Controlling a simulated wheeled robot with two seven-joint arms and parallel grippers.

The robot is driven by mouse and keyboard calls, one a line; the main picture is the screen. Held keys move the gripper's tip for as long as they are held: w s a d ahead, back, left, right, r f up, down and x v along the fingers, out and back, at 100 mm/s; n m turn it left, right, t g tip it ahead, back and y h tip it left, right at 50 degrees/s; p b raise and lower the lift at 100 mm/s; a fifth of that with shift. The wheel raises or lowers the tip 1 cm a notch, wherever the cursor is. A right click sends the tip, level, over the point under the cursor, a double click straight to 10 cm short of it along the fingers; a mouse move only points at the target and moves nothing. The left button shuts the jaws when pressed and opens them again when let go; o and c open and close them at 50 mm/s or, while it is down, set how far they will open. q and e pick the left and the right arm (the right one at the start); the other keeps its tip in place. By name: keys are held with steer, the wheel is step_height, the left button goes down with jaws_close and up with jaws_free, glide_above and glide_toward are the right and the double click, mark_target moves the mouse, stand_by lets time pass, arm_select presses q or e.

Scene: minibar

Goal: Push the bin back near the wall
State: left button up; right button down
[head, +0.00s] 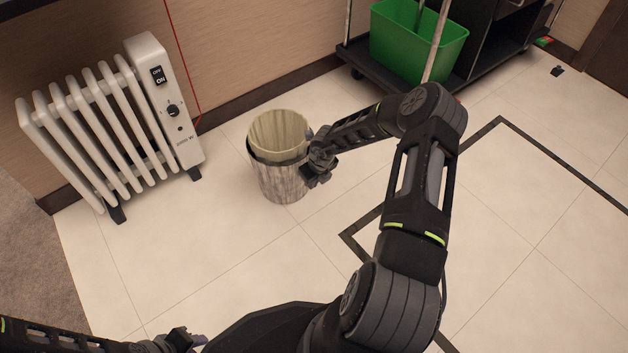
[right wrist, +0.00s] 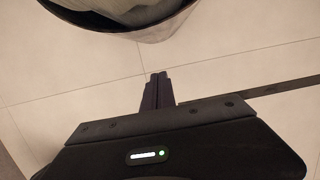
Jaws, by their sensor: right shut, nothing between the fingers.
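The bin (head: 281,178), a round grey wood-look bin with a pale liner inside, stands upright on the tiled floor, a little away from the wall. Its rim and liner also show at the top of the right wrist view (right wrist: 160,30). My right gripper (head: 314,176) is at the bin's right side, with its fingers (right wrist: 157,90) together and nothing between them. In the right wrist view a strip of floor shows between the fingertips and the bin; I cannot tell if any part touches. My left gripper (head: 180,341) is low at the bottom left, far from the bin, its fingers unclear.
A white oil radiator (head: 110,130) stands left of the bin by the wall (head: 235,50). A red cord runs down the wall. A black cart with a green bucket (head: 415,45) stands at the back right. Floor is clear between the bin and the wall's dark baseboard.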

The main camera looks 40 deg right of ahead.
mark_target(281, 184)
steer(key=w+f+b, duration=0.3)
steer(key=w+f, duration=0.1)
steer(key=w, duration=0.1)
steer(key=shift+b, duration=0.4)
steer(key=shift+d, duration=0.1)
